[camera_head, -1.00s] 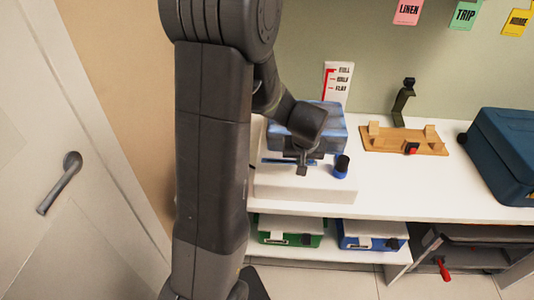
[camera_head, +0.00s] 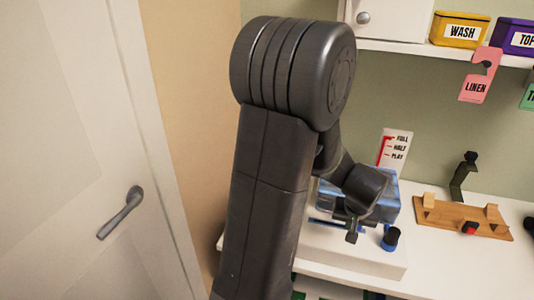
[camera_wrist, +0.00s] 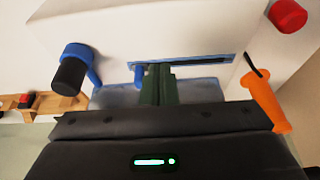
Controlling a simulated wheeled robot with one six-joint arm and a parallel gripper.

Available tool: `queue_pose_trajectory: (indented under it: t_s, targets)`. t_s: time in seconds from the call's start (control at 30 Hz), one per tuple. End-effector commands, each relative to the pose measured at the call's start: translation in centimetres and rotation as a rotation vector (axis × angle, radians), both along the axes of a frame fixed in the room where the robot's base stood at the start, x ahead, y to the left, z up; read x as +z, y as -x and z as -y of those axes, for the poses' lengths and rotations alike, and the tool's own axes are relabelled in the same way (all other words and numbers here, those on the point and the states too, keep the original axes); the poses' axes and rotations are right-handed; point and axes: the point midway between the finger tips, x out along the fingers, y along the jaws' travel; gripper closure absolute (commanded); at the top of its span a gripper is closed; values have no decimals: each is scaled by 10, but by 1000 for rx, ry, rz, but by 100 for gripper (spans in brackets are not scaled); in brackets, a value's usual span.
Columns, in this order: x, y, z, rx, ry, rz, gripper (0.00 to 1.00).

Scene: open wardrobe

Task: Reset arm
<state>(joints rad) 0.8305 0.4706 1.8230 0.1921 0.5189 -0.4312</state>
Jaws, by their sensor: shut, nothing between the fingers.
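My gripper (camera_head: 352,235) is at the near side of a translucent blue box (camera_head: 385,195) on a white base (camera_head: 350,250) on the shelf. In the wrist view my gripper's dark fingers (camera_wrist: 158,85) are together, with nothing seen between them. They point toward the white base (camera_wrist: 160,35), beside a blue-edged slot (camera_wrist: 195,62). I cannot tell whether they touch it. My arm hides part of the box and base in the head view.
A black-topped blue knob (camera_head: 390,239) stands beside the gripper. In the wrist view an orange handle (camera_wrist: 268,100) and a red knob (camera_wrist: 288,15) are at right. A wooden stand (camera_head: 463,216) is farther right. A door (camera_head: 80,150) is at left.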

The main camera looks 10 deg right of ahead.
Motion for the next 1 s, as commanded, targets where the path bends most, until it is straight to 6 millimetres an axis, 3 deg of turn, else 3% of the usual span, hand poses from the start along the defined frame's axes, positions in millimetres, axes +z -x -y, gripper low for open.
queue_pose_trajectory:
  t_s: [0.2,0.4,0.6,1.0]
  targets:
    - [-34,-17,10,1,0,-1,100]
    - [-55,-30,18,1,-1,-1,100]
    - [-52,-34,27,0,0,0,100]
    - [-51,-33,26,0,0,0,100]
